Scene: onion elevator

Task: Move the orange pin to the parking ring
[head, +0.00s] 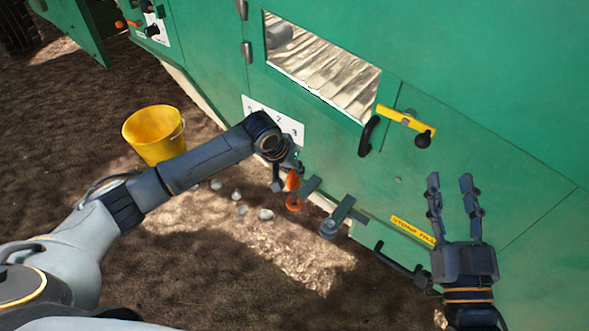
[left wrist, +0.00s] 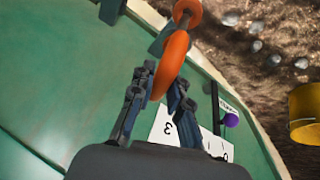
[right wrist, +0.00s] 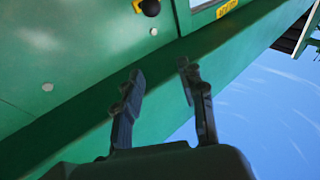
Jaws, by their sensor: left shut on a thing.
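My left gripper (head: 285,180) is shut on the orange pin (head: 292,180), close to the green machine wall. In the left wrist view the orange pin (left wrist: 172,62) shows as an orange oval between and beyond the fingertips. Just past it is an orange ring (head: 294,203) at the end of a short bracket; it also shows in the left wrist view (left wrist: 188,12). A grey ring (head: 328,228) sits on a second bracket to the right. I cannot tell whether the pin touches the orange ring. My right gripper (head: 452,190) is open and empty before the wall.
A numbered white plate (head: 290,125) is on the wall behind my left gripper. A yellow bucket (head: 152,135) and several stones (head: 240,210) are on the ground. A black handle (head: 403,265) and yellow lever (head: 405,119) are near my right gripper.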

